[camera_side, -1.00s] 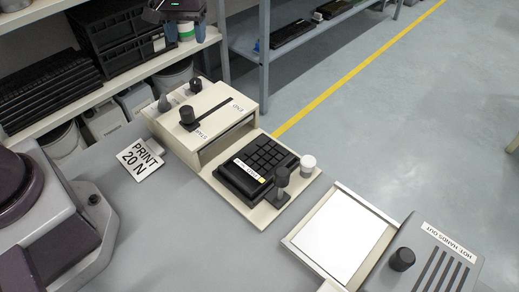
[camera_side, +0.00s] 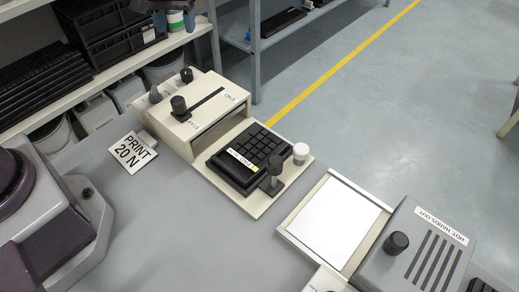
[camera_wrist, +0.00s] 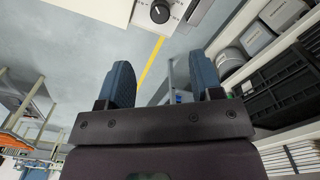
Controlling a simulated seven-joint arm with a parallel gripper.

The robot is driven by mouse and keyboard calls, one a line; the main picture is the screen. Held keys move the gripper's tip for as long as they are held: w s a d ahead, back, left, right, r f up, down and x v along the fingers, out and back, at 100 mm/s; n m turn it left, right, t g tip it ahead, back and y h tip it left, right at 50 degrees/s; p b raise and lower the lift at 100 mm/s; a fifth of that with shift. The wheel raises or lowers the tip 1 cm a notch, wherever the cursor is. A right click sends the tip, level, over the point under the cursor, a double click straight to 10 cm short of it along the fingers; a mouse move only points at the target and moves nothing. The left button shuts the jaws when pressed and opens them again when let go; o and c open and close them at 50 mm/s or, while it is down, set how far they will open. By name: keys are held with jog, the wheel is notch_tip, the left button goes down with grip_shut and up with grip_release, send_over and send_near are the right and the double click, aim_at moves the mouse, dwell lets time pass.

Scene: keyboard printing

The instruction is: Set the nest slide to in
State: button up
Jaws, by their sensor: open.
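A black keypad (camera_side: 247,160) with a white label sits on a cream plate (camera_side: 256,211), which extends out in front of the cream housing (camera_side: 158,129). The keypad is outside the housing's opening. A dark upright knob (camera_side: 275,166) on a small base stands at the plate's near right, and a white round knob (camera_side: 301,151) stands behind it. My gripper (camera_side: 174,20) is at the top edge of the side view, far above and behind the housing, mostly cut off. In the wrist view its two blue fingers (camera_wrist: 163,80) are apart with nothing between them.
A "PRINT 20 N" card (camera_side: 132,152) lies left. A white-topped tray (camera_side: 329,220) and grey "HOT HANDS OUT" unit (camera_side: 430,246) stand right. Shelves are behind.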

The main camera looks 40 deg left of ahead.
jog(key=shift+d, duration=0.1)
jog(key=n+g+y, duration=0.1)
jog(key=n+y, duration=0.3)
jog(key=n, duration=1.1)
send_near(276, 160)
jog(key=x, duration=1)
jog(key=shift+f, duration=0.25)
jog(key=shift+c, duration=0.5)
